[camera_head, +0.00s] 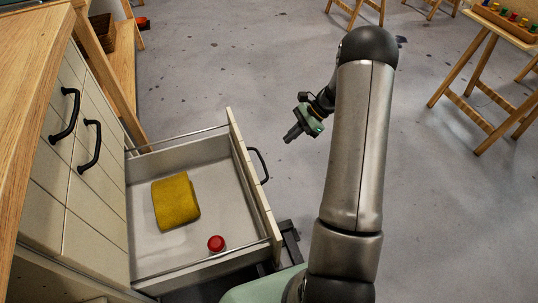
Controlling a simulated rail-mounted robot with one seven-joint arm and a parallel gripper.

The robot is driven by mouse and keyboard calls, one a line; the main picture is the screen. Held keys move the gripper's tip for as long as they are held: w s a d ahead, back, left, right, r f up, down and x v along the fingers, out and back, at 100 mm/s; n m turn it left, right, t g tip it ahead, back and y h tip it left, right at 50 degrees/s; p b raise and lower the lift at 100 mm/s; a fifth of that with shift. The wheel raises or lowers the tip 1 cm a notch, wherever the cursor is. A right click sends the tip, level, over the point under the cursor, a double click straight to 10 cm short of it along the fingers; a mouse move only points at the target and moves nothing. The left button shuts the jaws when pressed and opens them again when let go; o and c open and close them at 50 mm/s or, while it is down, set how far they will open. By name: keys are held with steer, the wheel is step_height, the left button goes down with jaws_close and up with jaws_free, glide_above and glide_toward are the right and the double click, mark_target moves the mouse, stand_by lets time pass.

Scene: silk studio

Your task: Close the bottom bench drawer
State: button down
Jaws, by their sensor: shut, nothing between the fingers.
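The bottom bench drawer (150,249) stands pulled well out to the right from the bench (87,227) in the head view. Its front panel (251,184) carries a dark bar handle (260,164) on the outer face. My gripper (291,135) is shut and empty. It shows to the right of the handle and apart from the drawer front. Inside the drawer lie a yellow folded or block-like item (175,202) and a small red round item (216,243).
Closed bench fronts with black handles (90,146) are at left under the wooden top (32,60). A wooden stand (112,52) with a basket is behind. A trestle table (490,40) stands far right. The grey floor (230,60) between is clear.

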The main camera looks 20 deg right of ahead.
mark_target(260, 157)
steer(key=b+x, duration=0.3)
steer(key=x, duration=0.7)
steer(key=shift+a+r+b, duration=0.15)
steer(key=shift+a+b, duration=0.3)
steer(key=shift+a, duration=0.75)
steer(key=shift+s+a+r, duration=0.1)
steer(key=shift+a, duration=0.65)
